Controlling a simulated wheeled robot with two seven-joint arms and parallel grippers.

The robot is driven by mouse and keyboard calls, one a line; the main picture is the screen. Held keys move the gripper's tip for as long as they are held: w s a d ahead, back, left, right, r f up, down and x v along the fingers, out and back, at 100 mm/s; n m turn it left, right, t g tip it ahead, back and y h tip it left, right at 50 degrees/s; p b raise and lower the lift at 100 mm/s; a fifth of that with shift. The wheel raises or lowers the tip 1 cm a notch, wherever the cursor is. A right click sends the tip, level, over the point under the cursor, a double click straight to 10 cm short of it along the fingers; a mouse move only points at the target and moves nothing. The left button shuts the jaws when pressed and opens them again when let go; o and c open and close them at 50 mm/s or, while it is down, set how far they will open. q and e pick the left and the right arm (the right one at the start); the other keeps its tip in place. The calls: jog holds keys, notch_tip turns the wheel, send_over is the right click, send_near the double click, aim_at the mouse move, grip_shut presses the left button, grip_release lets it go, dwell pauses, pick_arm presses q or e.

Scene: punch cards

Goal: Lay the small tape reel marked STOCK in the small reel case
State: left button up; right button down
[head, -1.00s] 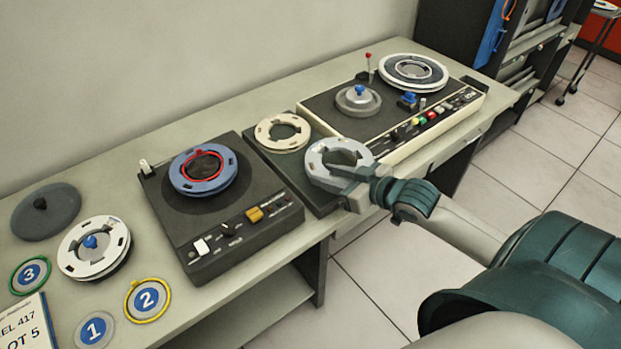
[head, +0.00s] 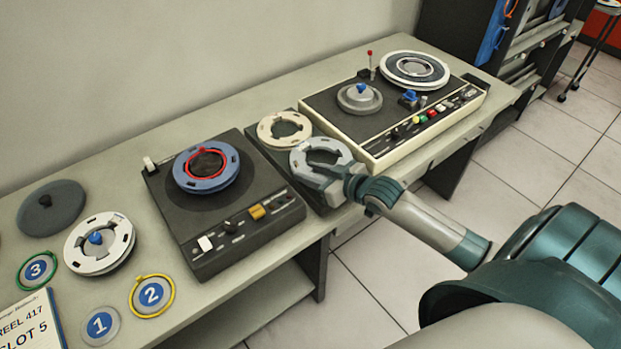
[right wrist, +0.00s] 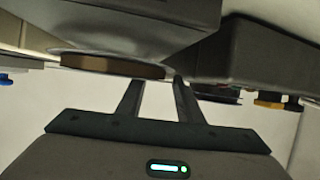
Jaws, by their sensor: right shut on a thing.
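My right gripper (head: 338,180) is shut on the near rim of a small light grey reel (head: 300,163). The reel lies flat over a dark, low box (head: 325,205) between the two tape machines; I cannot tell whether it touches it. In the right wrist view, the reel's brown tape edge (right wrist: 112,67) shows by the fingertips (right wrist: 160,82). A small cream reel (head: 266,130) lies just behind, at the box's far end. No STOCK mark is readable, and I cannot say for sure that the dark box is the reel case. My left gripper is not in view.
A dark tape machine (head: 215,255) with a blue reel (head: 215,185) stands left of the held reel. A cream-edged machine (head: 400,150) stands right. Further left are a white reel (head: 85,262), a dark round lid (head: 35,222) and numbered discs. The bench's front edge is close.

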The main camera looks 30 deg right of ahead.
notch_tip(320, 180, down, 2)
jog(key=shift+f+p, duration=0.1)
jog(key=shift+p, duration=0.7)
jog(key=shift+f, duration=0.2)
jog(key=shift+f, duration=0.2)
jog(key=c, duration=1.2)
grip_release()
jog(key=shift+f+b, duration=0.15)
jog(key=shift+b, duration=0.5)
jog(key=b+v, duration=0.2)
jog(key=v, duration=1.5)
jog(key=shift+s+d+b, duration=0.1)
jog(key=shift+s+b, duration=0.1)
jog(key=shift+b, duration=0.2)
